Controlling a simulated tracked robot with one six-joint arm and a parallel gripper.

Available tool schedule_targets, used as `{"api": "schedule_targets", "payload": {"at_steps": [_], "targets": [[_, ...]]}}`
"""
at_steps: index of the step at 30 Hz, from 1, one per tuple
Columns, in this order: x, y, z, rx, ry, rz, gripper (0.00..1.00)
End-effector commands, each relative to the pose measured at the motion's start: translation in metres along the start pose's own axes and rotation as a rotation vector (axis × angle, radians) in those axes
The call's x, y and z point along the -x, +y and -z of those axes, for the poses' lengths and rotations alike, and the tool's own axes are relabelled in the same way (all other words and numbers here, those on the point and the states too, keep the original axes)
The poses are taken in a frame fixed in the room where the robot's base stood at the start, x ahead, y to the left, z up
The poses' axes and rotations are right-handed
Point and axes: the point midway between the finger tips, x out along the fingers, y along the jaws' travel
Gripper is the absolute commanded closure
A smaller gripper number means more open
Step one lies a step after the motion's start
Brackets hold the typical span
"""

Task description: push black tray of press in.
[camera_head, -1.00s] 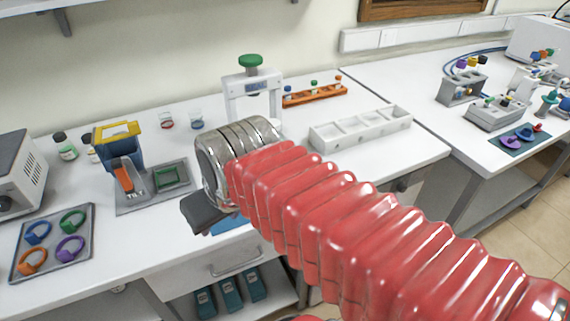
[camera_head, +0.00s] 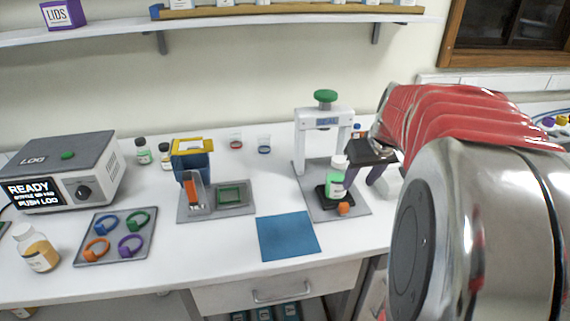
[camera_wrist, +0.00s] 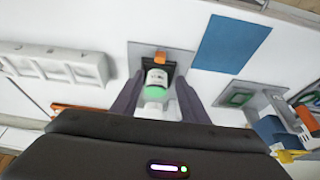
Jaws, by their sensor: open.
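The white press (camera_head: 301,140) with a green knob stands on a grey base plate on the bench. Its black tray (camera_head: 322,194) sits low at the front of the press, with an orange handle (camera_head: 344,208) at its outer end. A green and white jar (camera_head: 334,186) stands on the tray. My gripper (camera_head: 361,181) is open at the right side of the press, close to the jar. In the wrist view the jar (camera_wrist: 157,79) appears between the spread fingers, with the tray (camera_wrist: 173,70) and orange handle (camera_wrist: 161,57) beyond. I cannot tell whether the fingers touch anything.
A blue mat (camera_head: 288,236) lies left of the press. Farther left are a grey plate with a green frame (camera_head: 230,195), a tray of coloured rings (camera_head: 143,250) and a LOG device (camera_head: 70,165). A white rack (camera_wrist: 60,62) shows in the wrist view.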

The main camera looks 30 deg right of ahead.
Motion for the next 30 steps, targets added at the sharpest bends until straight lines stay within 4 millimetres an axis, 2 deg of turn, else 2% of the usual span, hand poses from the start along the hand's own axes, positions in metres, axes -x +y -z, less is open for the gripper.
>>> {"api": "schedule_targets", "payload": {"at_steps": [10, 14, 20, 30], "targets": [[-0.001, 0.0, 0.0, 0.0, 0.0, 0.0, 0.59], [-0.007, 0.0, 0.0, 0.0, -0.001, 0.001, 0.59], [-0.03, -0.001, -0.001, 0.0, -0.004, 0.002, 0.59], [-0.083, -0.001, -0.001, 0.001, -0.003, 0.002, 0.59]]}}
